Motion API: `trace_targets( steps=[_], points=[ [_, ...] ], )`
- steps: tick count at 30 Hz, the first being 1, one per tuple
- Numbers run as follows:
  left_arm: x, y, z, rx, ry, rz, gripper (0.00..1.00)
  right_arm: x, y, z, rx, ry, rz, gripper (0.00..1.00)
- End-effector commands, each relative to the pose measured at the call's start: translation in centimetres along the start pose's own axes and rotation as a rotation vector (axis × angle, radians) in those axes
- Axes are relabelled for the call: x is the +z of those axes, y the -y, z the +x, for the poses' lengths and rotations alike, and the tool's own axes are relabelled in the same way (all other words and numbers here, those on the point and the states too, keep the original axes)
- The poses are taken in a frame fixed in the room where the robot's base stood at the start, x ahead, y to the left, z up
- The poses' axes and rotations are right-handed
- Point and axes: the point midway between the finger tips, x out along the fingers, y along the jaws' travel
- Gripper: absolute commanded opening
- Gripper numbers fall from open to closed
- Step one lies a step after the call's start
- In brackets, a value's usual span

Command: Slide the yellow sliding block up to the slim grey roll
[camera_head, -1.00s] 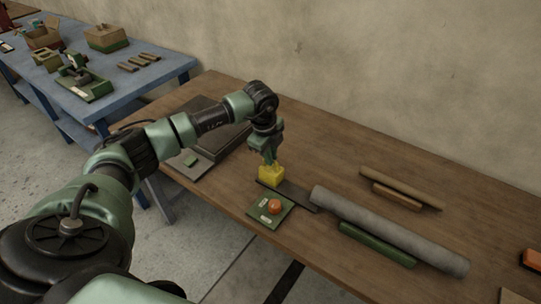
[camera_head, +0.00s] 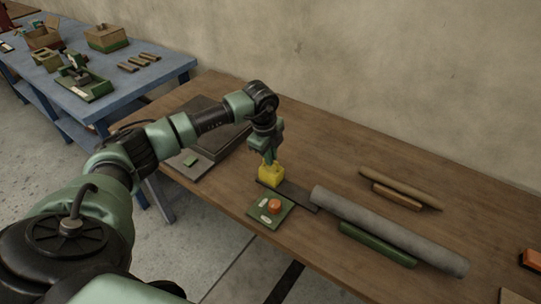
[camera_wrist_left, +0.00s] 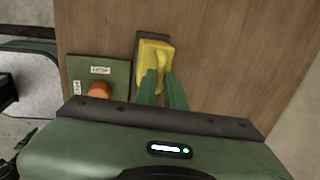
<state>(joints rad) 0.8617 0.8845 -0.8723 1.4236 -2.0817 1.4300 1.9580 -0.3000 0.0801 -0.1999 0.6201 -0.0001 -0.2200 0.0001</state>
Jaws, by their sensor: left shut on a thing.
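The yellow sliding block (camera_head: 270,176) sits at the left end of a dark flat rail (camera_head: 297,196). My left gripper (camera_head: 269,160) comes down from above and is shut on the block's raised grip. In the left wrist view the block (camera_wrist_left: 157,50) shows with the gripper's green fingers (camera_wrist_left: 163,84) at its near side. The grey roll (camera_head: 390,230) lies past the rail's right end. A bare stretch of rail separates it from the block. My right gripper is not in view.
A green panel with an orange button (camera_head: 274,205) lies right beside the rail. A green bar (camera_head: 377,245) lies along the grey roll's near side. A brown roll (camera_head: 405,190) and a brown bar (camera_head: 397,197) lie farther back. A dark box-like unit (camera_head: 222,140) stands behind my arm.

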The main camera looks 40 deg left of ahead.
Motion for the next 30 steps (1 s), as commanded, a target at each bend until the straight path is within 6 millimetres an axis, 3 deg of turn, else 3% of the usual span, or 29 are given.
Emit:
trace_targets(
  steps=[5,12,16,21,29,30],
  points=[
    [-2.0,0.1,-0.1,-0.002,-0.005,0.006,0.0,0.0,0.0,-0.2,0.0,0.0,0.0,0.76],
    [-8.6,0.0,0.0,-0.001,-0.006,0.007,0.0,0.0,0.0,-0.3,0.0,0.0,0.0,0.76],
    [-11.1,0.0,0.0,-0.001,-0.004,0.004,0.0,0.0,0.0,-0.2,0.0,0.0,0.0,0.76],
    [-12.2,0.0,-0.1,-0.002,-0.002,0.001,0.0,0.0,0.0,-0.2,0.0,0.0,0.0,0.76],
    [-12.3,0.0,-0.1,-0.002,-0.003,0.001,0.0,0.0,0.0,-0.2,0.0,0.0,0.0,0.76],
    [-12.3,0.0,-0.1,-0.002,-0.004,0.001,0.19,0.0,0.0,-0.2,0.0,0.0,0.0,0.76]
  ],
)
